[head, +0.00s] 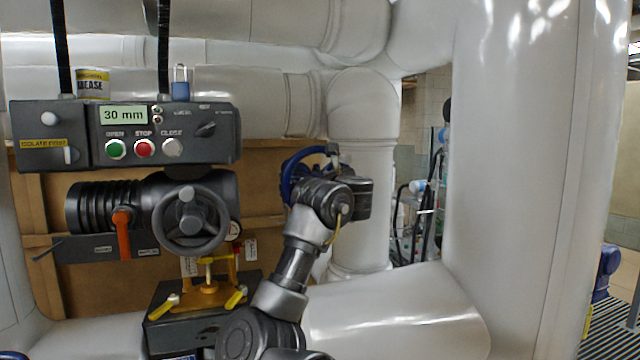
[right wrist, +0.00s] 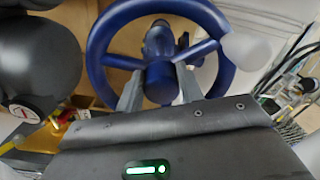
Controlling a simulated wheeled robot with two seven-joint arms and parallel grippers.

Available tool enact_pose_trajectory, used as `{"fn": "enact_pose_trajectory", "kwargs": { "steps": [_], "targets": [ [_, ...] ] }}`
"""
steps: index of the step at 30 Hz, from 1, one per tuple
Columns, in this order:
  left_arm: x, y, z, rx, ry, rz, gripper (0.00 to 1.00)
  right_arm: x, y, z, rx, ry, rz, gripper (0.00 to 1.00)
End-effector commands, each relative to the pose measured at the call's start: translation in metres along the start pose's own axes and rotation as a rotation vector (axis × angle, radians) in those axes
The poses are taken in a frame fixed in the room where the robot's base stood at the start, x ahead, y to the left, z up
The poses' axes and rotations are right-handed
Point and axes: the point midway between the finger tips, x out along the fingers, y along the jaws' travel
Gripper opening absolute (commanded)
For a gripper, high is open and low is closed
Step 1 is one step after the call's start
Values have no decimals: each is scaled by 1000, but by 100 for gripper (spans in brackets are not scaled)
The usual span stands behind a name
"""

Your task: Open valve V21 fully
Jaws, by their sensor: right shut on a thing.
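A blue handwheel (head: 289,178) is partly hidden behind my right arm in the head view. It fills the upper middle of the right wrist view (right wrist: 97,48), with spokes, a central hub and a pale knob (right wrist: 246,48) on its right rim. My right gripper (right wrist: 160,88) has one finger on each side of the hub and is shut on the handwheel. In the head view my right gripper (head: 335,190) is in front of the wheel, its fingertips hidden. I cannot read a V21 tag. My left gripper is not in view.
A grey control box (head: 225,150) with a 30 mm display and buttons is at left. Below it are a grey handwheel (head: 190,219) and an orange lever (head: 123,236). Large white pipes (head: 510,150) stand to the right. A yellow-black grease can (head: 93,84) sits on the box.

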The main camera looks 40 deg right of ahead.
Motion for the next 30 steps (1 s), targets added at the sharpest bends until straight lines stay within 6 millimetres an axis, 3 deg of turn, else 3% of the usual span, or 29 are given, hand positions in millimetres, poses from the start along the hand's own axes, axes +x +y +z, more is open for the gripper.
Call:
{"fn": "enact_pose_trajectory", "kwargs": {
  "steps": [11, 18, 26, 30],
  "targets": [
    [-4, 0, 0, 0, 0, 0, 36, 3, 1, -6, -55, 14, 2, 11],
    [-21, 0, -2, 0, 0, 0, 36, 3, 0, -8, -585, 19, 5, 11],
    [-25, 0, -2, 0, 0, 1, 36, 2, -4, -8, -808, 19, -2, 11],
    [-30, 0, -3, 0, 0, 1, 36, 1, -5, -7, -1196, 20, -2, 11]
  ]
}}
